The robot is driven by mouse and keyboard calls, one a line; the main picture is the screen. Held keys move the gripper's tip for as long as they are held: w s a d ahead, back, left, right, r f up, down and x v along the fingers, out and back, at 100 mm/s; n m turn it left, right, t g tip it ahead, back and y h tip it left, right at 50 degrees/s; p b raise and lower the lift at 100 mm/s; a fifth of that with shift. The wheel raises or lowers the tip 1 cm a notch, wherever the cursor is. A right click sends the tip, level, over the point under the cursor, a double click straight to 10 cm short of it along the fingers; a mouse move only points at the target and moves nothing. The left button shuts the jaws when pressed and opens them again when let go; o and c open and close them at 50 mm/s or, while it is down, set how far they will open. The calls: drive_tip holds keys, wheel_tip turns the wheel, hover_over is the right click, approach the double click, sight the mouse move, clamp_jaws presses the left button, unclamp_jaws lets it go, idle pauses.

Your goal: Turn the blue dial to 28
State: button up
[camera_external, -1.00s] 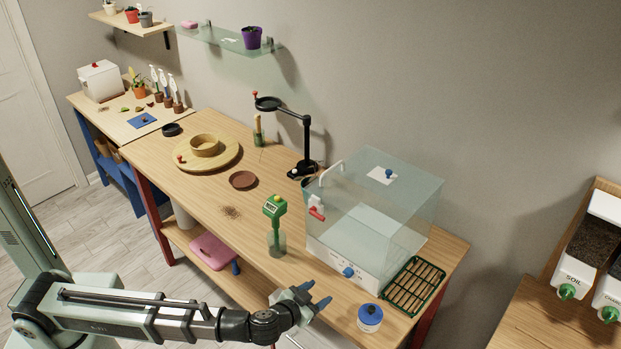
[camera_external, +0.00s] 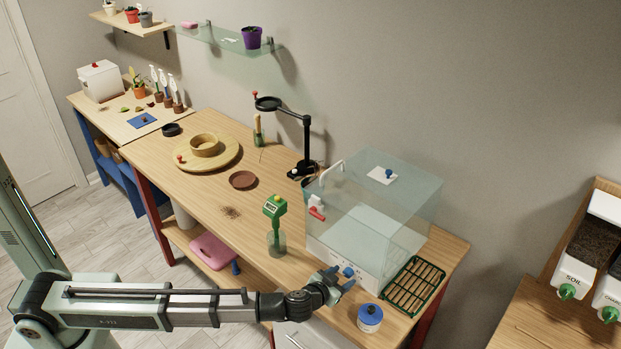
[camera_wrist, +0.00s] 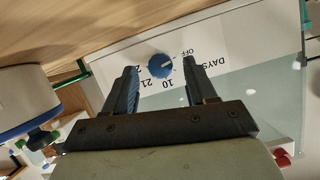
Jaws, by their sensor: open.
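The blue dial (camera_wrist: 160,66) is a round knob with a white mark on the white front panel of a clear glass case. In the wrist view its mark points right, toward the OFF side; the labels appear upside down, with 10 and 21 below the dial. The dial also shows in the external view (camera_external: 348,271). My gripper (camera_external: 341,279) is in front of the panel. In the wrist view my gripper (camera_wrist: 161,75) has its dark fingers apart on either side of the dial, not visibly touching it. The 28 label is partly hidden by the left finger.
The clear case (camera_external: 375,205) has a red-handled tap on its left. A blue-lidded jar (camera_external: 370,318) stands just right of my gripper, near the table's front edge. A green rack (camera_external: 413,287) lies right of the case.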

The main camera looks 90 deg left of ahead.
drive_tip(key=shift+w+a+f, duration=0.25)
drive_tip(key=shift+w+a, duration=0.15)
drive_tip(key=shift+a, duration=0.05)
drive_tip(key=c, duration=1)
